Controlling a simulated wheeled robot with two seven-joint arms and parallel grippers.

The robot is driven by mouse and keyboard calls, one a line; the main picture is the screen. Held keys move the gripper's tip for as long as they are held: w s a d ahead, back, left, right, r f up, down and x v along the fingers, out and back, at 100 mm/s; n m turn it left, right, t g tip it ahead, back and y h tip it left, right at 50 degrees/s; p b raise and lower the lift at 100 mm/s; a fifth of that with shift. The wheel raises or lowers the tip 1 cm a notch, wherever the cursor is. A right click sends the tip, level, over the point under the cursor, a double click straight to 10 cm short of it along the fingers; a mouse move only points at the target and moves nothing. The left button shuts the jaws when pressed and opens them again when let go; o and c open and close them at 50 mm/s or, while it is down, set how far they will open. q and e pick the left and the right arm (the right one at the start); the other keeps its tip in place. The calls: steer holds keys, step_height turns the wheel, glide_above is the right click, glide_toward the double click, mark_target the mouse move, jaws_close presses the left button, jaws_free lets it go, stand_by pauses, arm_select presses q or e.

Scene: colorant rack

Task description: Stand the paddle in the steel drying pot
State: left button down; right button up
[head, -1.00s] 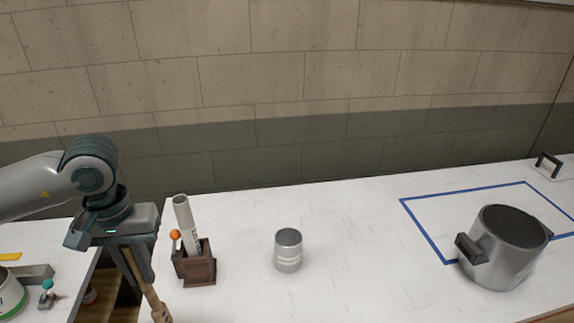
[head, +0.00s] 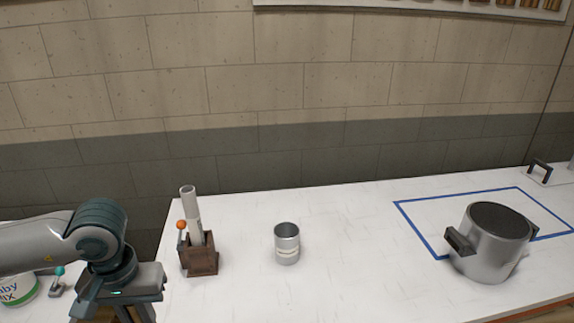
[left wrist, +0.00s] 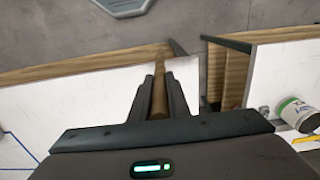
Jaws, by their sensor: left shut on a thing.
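My left gripper (head: 112,316) is low at the left of the head view, with its fingertips cut off by the frame edge. In the left wrist view my left gripper (left wrist: 160,90) is shut on the brown wooden paddle (left wrist: 158,98), holding it by its shaft; the paddle's far end is hard to make out. A small open steel pot (head: 287,252) stands upright on the white table, right of the gripper and apart from it. A larger two-handled steel pot (head: 488,250) stands farther right. My right gripper is not in view.
A brown wooden holder (head: 200,262) with a grey tube (head: 192,208) and an orange-topped lever (head: 181,227) stands between my left gripper and the small pot. A blue outline (head: 417,229) marks the table at right. The table between the pots is clear.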

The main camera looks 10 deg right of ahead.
arm_select(q)
steer(key=f+b, duration=0.2)
steer(key=f, duration=0.1)
steer(key=f+b, duration=0.2)
steer(key=s+f+b, duration=0.1)
steer(key=f+b, duration=0.1)
steer(key=f, duration=0.1)
steer(key=shift+f+b, duration=0.3)
steer(key=shift+b, duration=0.1)
steer(key=shift+f+b, duration=0.6)
steer(key=shift+b, duration=0.05)
steer(key=shift+r, duration=0.2)
